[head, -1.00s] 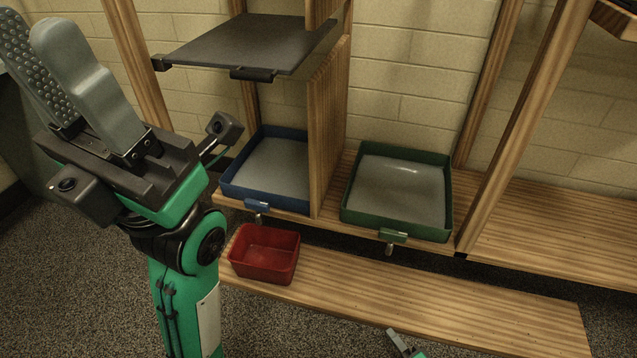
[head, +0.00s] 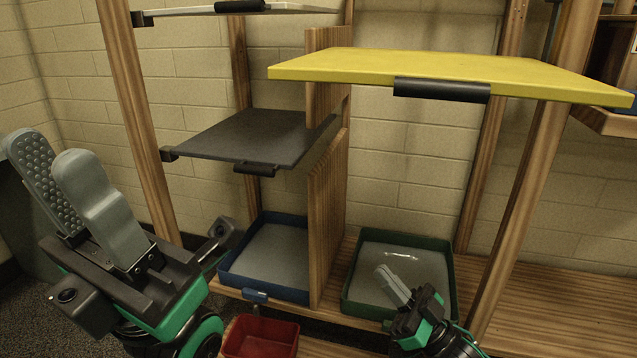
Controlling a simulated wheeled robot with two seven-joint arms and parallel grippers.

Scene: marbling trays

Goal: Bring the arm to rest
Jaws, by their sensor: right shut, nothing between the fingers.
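My left gripper (head: 50,165) stands at the left of the head view, fingers pointing up.
A blue tray (head: 226,267) sits left of a wooden divider (head: 325,215). A red bin (head: 262,338) is below it. A dark shelf (head: 250,137), a yellow shelf (head: 450,68) and a pale shelf (head: 200,10) jut out above. Wooden posts stand between.

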